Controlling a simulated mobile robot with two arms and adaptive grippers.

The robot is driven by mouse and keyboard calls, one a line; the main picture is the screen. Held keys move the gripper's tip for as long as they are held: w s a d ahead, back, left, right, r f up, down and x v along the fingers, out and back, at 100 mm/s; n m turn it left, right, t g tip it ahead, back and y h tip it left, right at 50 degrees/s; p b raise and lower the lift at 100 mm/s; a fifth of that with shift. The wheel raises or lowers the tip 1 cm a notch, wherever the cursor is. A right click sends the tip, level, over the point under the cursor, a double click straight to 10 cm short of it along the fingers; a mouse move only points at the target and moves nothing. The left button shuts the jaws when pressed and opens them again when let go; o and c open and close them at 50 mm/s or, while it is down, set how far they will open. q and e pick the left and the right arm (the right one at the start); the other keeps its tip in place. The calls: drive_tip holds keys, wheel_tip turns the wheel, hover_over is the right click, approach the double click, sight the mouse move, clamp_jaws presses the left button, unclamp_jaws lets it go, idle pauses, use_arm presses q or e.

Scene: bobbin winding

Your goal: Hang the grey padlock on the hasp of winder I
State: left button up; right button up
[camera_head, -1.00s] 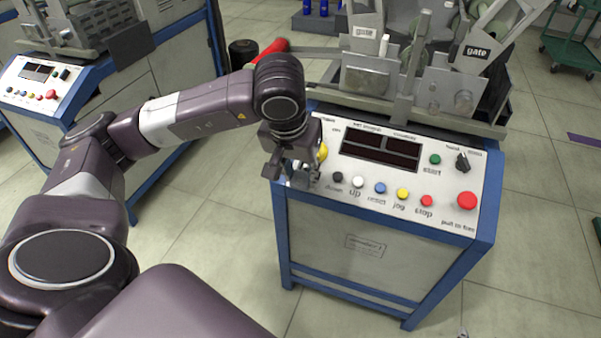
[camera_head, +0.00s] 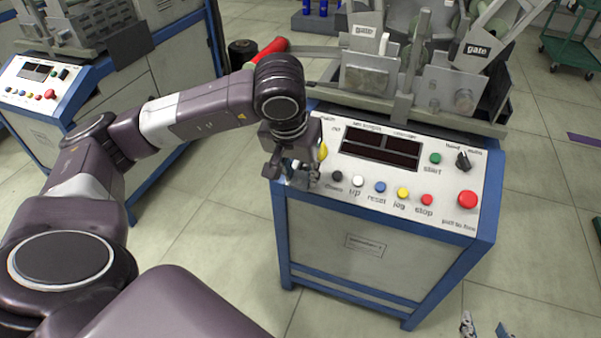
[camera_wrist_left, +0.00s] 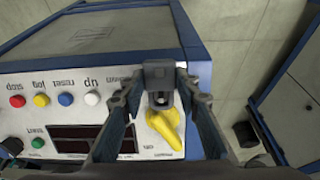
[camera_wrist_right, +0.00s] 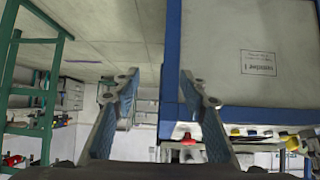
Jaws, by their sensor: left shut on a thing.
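My left gripper (camera_head: 294,180) is at the left end of winder I's control panel (camera_head: 330,190). In the left wrist view its fingers (camera_wrist_left: 160,80) are shut on the sides of the grey padlock (camera_wrist_left: 159,72). The padlock's shackle points at the yellow switch handle (camera_wrist_left: 165,128) and overlaps it in this view. The hasp is not clear to see, and I cannot tell whether the shackle passes through anything. In the head view the handle (camera_head: 323,151) is partly behind my gripper. My right gripper (camera_wrist_right: 165,95) is open and empty, in front of the winder's cabinet (camera_wrist_right: 235,50).
The panel carries several coloured buttons, a dark display (camera_head: 380,150) and a red stop knob (camera_head: 467,199). Gate guards and a red lever (camera_head: 270,51) stand above and behind it. Another winder (camera_head: 35,78) is at the left. The floor between the machines is clear.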

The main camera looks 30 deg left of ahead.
drive_tip(key=shift+w+a+r, duration=0.15)
drive_tip(key=shift+w+r, duration=0.1)
drive_tip(key=shift+r, duration=0.1)
use_arm(q)
drive_tip(key=shift+f, duration=0.1)
idle(0.5)
drive_tip(key=shift+s, duration=0.15)
use_arm(e)
drive_tip(key=shift+w+r+t, duration=0.3)
drive_tip(key=shift+r+t, duration=0.05)
drive_tip(key=shift+t, duration=0.05)
drive_tip(key=shift+w+a+r, duration=0.2)
drive_tip(key=shift+r, duration=0.1)
use_arm(q)
drive_tip(key=shift+f, duration=0.1)
use_arm(e)
drive_tip(key=shift+w+r, duration=0.1)
use_arm(q)
drive_tip(key=shift+s+b, duration=0.15)
drive_tip(key=shift+b, duration=0.15)
use_arm(e)
drive_tip(key=shift+w+a+r+t, duration=0.1)
drive_tip(key=shift+w+r+t, duration=0.1)
drive_tip(key=shift+t, duration=0.2)
use_arm(q)
drive_tip(key=shift+d, duration=0.1)
use_arm(e)
drive_tip(key=shift+r, duration=0.2)
